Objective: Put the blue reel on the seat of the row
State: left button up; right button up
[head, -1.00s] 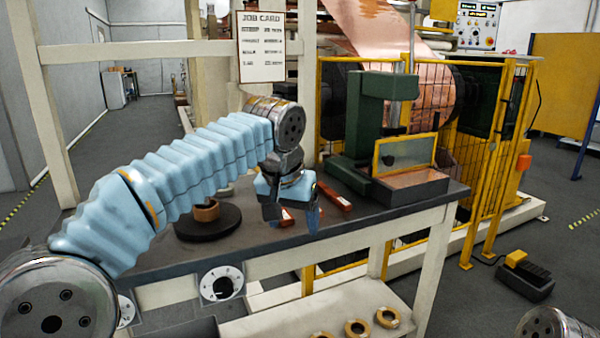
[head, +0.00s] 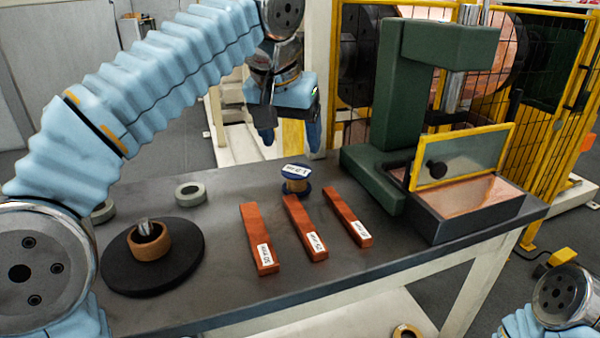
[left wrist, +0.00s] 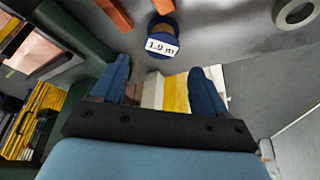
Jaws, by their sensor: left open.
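The blue reel (head: 296,180) stands on the dark bench top behind a row of three red bars, with copper-coloured winding between blue flanges. Its white label reads 1.9 m in the left wrist view (left wrist: 162,46). My left gripper (head: 290,138) hangs above and behind the reel, open and empty, its blue fingers apart. The left wrist view shows both fingers (left wrist: 160,78) with the reel beyond them, untouched. The red bars, left (head: 258,240), middle (head: 304,228) and right (head: 347,218), carry white labels. I cannot tell which place is the row's seat. My right gripper is out of view.
A black round plate (head: 120,278) holds a tan ring (head: 149,246) around a metal post. A grey ring (head: 190,194) lies behind it. A green press (head: 385,110) with a yellow-framed guard (head: 462,158) stands at right. The bench front is clear.

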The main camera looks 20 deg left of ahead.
aim_at(296, 170)
pick_arm(q)
jog(key=x, duration=1)
jog(key=shift+w+a+f, duration=0.15)
jog(key=shift+a+f, duration=0.05)
jog(key=shift+f, duration=0.1)
jog(key=shift+c, duration=0.5)
jog(key=shift+r, duration=0.1)
jog(key=c, duration=0.8)
